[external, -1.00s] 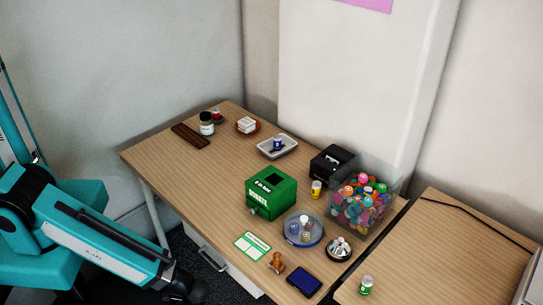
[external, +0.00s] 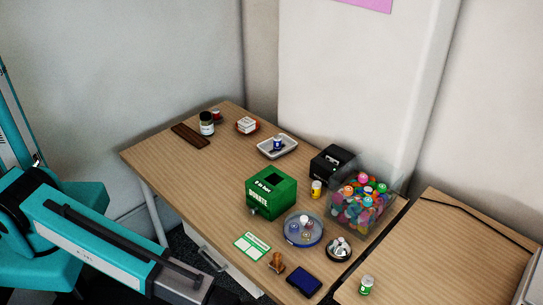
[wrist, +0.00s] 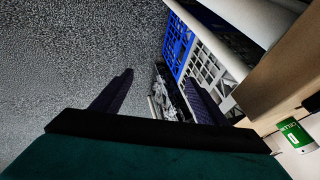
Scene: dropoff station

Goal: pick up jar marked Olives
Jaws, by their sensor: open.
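A jar with a dark lid and pale label (external: 207,124) stands upright at the far left of the wooden desk in the external view. Its label is too small to read, so I cannot confirm that it says Olives. My gripper (wrist: 158,77) shows in the wrist view with its two dark fingers apart and nothing between them. It points down past the furniture toward the grey floor, away from the jar. The jar does not show in the wrist view. In the external view my gripper is out of sight below the bottom edge.
A brown slatted board (external: 190,136) lies beside the jar. A green donation box (external: 270,192), white tray (external: 290,149) and clear bin of colourful balls (external: 350,222) occupy the desk. A green-labelled container (external: 367,286) stands on the right table; a similar one (wrist: 296,134) shows in the wrist view.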

